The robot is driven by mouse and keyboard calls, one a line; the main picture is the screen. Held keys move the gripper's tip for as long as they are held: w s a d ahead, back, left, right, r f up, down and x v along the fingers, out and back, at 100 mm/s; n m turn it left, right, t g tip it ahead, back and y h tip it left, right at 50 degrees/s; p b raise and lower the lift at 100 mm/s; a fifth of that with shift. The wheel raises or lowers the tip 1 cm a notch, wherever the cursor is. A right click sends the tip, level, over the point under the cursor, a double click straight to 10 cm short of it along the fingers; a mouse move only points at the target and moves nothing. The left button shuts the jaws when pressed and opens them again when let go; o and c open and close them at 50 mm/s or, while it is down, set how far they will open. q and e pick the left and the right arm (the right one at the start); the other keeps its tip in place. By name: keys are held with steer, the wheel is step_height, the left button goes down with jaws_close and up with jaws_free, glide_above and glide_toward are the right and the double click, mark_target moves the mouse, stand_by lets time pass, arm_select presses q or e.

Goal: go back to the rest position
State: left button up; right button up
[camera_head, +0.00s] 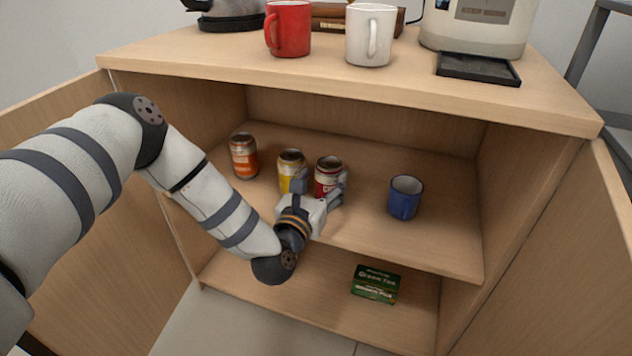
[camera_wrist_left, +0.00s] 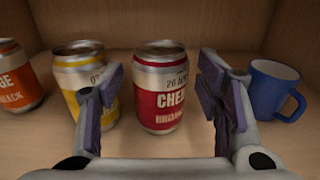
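My left gripper (camera_head: 322,187) reaches into the open cabinet at the upper shelf. In the left wrist view its two fingers (camera_wrist_left: 162,100) are spread apart, with a red "CHE..." can (camera_wrist_left: 160,88) standing upright between and beyond them, apparently untouched. The red can (camera_head: 328,176) also shows in the head view, partly hidden by the gripper. A yellow can (camera_head: 291,166) stands just left of it, partly behind the left finger in the wrist view. My right gripper is not in view.
On the same shelf stand an orange can (camera_head: 243,156) at left and a blue mug (camera_head: 405,197) at right. A green tea box (camera_head: 376,284) lies below. The counter top (camera_head: 220,58) above holds a red mug (camera_head: 288,28), a white mug (camera_head: 370,35) and a coffee machine (camera_head: 478,25). Open doors flank the cabinet.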

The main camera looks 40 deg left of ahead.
arm_select(q)
steer(key=shift+v, duration=1.4)
